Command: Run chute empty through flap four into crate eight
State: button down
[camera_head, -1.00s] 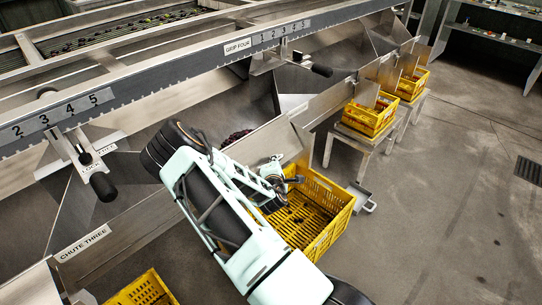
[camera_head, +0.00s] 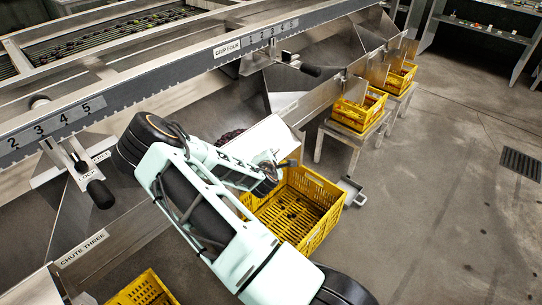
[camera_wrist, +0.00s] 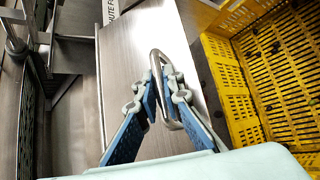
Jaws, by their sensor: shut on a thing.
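My gripper (camera_wrist: 163,103) is shut on the bent metal handle (camera_wrist: 156,62) of a flat steel flap (camera_wrist: 152,32), its blue finger pads on either side of the bar. Dark small fruit (camera_head: 230,136) lies in the chute behind the flap, partly hidden by my arm. The crate shows a few dark pieces on its slatted floor; it also shows in the wrist view (camera_wrist: 232,88). Its number is not visible.
A rail carries a sign reading "GRIP FOUR" (camera_head: 227,48) and a black-handled lever (camera_head: 300,66). Another lever (camera_head: 90,180) is at left, above the "CHUTE THREE" label (camera_head: 82,248). More yellow crates (camera_head: 358,110) stand on stands at the back right.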

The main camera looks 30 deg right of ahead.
jog(key=shift+r, duration=0.1)
jog(key=c, duration=2.3)
grip_release()
jog(key=v, duration=1.2)
jog(key=shift+w+r, duration=0.1)
